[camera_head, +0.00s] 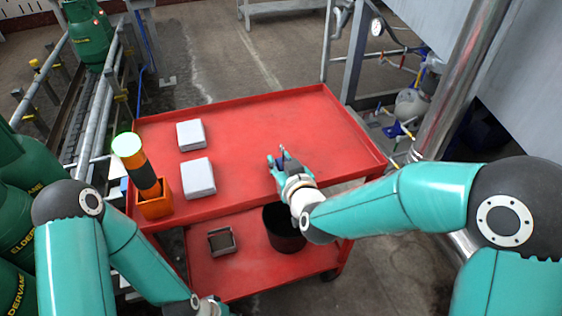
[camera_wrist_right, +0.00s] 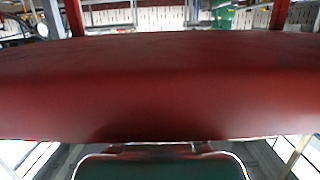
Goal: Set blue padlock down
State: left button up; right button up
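My right gripper (camera_head: 280,158) is over the front right part of the red cart's top tray (camera_head: 250,115). A small dark blue bit shows at its fingertips. It is too small to tell whether this is the blue padlock or part of the gripper. No padlock shows clearly in either view. In the right wrist view a dark red surface (camera_wrist_right: 160,85) fills the middle, with a teal, silver-rimmed shape (camera_wrist_right: 160,168) below it. My left arm reaches to the bottom edge of the head view, and its gripper is out of frame.
Two pale grey boxes (camera_head: 190,135) (camera_head: 198,177) lie on the tray's left side. An orange holder (camera_head: 154,203) with a black-and-orange, green-topped light stands at its front left corner. The tray's middle is clear.

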jog(key=shift+o, duration=0.9)
jog(key=shift+r, duration=0.1)
jog(key=b+v, duration=0.1)
jog(key=v, duration=1.1)
jog(key=s+d+f+m+g+h, duration=0.1)
jog(key=s+d+f+g, duration=0.2)
jog(key=f, duration=0.9)
jog(key=s+d+f+m+g+h, duration=0.1)
jog(key=d+f+m+g, duration=0.3)
jog(key=f, duration=0.8)
jog(key=s+d+f+g+y, duration=0.1)
jog(key=s+f+g, duration=0.5)
jog(key=s+f, duration=0.6)
jog(key=shift+s+f+m, duration=0.25)
jog(key=shift+f+m, duration=0.15)
